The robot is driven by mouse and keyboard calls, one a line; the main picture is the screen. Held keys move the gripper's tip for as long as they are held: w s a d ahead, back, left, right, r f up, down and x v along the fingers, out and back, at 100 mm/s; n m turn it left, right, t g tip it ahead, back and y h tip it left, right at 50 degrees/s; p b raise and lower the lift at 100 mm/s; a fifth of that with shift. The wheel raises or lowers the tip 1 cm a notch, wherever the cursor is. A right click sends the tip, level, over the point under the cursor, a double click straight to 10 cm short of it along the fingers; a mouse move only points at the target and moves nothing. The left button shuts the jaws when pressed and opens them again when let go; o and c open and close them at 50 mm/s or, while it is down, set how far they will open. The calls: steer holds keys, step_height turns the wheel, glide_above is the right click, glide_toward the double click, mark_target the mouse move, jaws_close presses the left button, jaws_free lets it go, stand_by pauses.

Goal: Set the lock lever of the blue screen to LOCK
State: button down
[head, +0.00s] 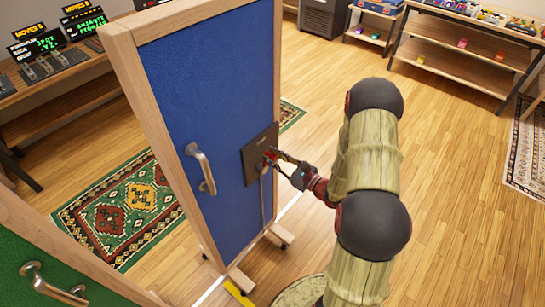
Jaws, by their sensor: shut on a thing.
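The blue screen (210,85) stands upright in a wooden frame at the centre of the head view. A dark square lock plate (256,150) is fixed on its face toward the right edge. A small red lever (269,156) shows at the plate's middle, partly hidden by my fingers. My gripper (274,156) reaches in from the right and is shut on the lever at the plate. The lever's exact angle and any lettering on the plate are too small to read.
A metal pull handle (201,168) is on the blue screen left of the plate. A green screen (50,270) with its own handle stands front left. Wheeled feet (278,237) stick out below. A patterned rug (125,212) lies behind; open wooden floor (460,200) is at right.

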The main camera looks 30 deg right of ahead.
steer(key=shift+d, duration=0.15)
steer(key=shift+w+d+f+m+p, duration=0.15)
steer(key=shift+d+m+p, duration=0.15)
steer(key=shift+m+p, duration=0.2)
steer(key=shift+w+d+f+m+p, duration=0.1)
steer(key=shift+d+m+p, duration=0.2)
steer(key=shift+m, duration=0.2)
steer(key=shift+w+d+f+m+p, duration=0.15)
steer(key=shift+d+m+p, duration=0.15)
steer(key=shift+m, duration=0.15)
steer(key=shift+d+f+m+p, duration=0.15)
steer(key=shift+m+p, duration=0.15)
steer(key=shift+m, duration=0.15)
steer(key=w+d+f+m+p, duration=0.1)
steer(key=d+f+m+p, duration=0.2)
steer(key=f+m, duration=0.3)
steer(key=shift+f+m, duration=0.15)
steer(key=shift+m, duration=1.95)
steer(key=shift+d, duration=0.1)
steer(key=c, duration=1.6)
jaws_free()
steer(key=shift+w, duration=0.1)
steer(key=shift+c, duration=0.2)
